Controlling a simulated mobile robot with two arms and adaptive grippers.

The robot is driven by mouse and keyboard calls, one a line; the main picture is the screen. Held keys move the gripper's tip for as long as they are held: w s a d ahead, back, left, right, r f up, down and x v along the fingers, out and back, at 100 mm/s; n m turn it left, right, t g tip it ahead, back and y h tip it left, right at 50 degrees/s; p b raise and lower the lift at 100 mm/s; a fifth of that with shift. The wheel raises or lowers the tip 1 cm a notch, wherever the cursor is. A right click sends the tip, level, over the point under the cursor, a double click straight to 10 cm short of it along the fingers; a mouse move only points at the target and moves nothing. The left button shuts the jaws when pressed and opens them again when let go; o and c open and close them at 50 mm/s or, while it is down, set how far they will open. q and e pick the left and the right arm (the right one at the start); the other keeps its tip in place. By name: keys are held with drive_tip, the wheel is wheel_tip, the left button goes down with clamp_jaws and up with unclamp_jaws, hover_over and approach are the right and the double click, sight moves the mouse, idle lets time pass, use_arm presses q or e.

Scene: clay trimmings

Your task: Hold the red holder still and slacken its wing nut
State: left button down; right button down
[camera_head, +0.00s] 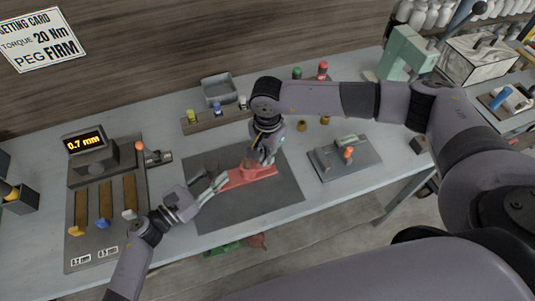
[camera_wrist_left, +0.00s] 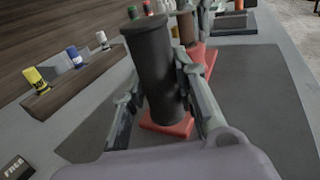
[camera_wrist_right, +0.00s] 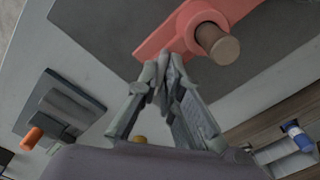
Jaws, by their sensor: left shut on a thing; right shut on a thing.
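The red holder (camera_head: 262,177) lies on a dark mat on the bench, with a brown peg (camera_wrist_right: 220,46) in its round collar. A dark upright cylinder (camera_wrist_left: 155,62) stands on its near red end in the left wrist view. My left gripper (camera_head: 214,187) is shut around this cylinder, one finger on each side. My right gripper (camera_head: 262,160) comes from above; its fingertips (camera_wrist_right: 163,82) are nearly together at the holder's edge beside the collar. The wing nut itself is hidden between these fingertips.
The dark mat (camera_head: 285,200) has free room around the holder. A gauge panel (camera_head: 75,240) with a 0.7 mm display (camera_head: 84,143) is left. A rack (camera_head: 215,118) of small bottles stands behind. A grey plate with an orange-tipped part (camera_head: 348,154) is right.

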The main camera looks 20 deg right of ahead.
drive_tip(key=shift+n, duration=0.3)
drive_tip(key=c, duration=1.8)
unclamp_jaws()
drive_tip(key=shift+o, duration=0.2)
drive_tip(key=shift+r, duration=0.1)
wheel_tip(320, 180, up, 12)
use_arm(q)
drive_tip(key=c, duration=1.2)
unclamp_jaws()
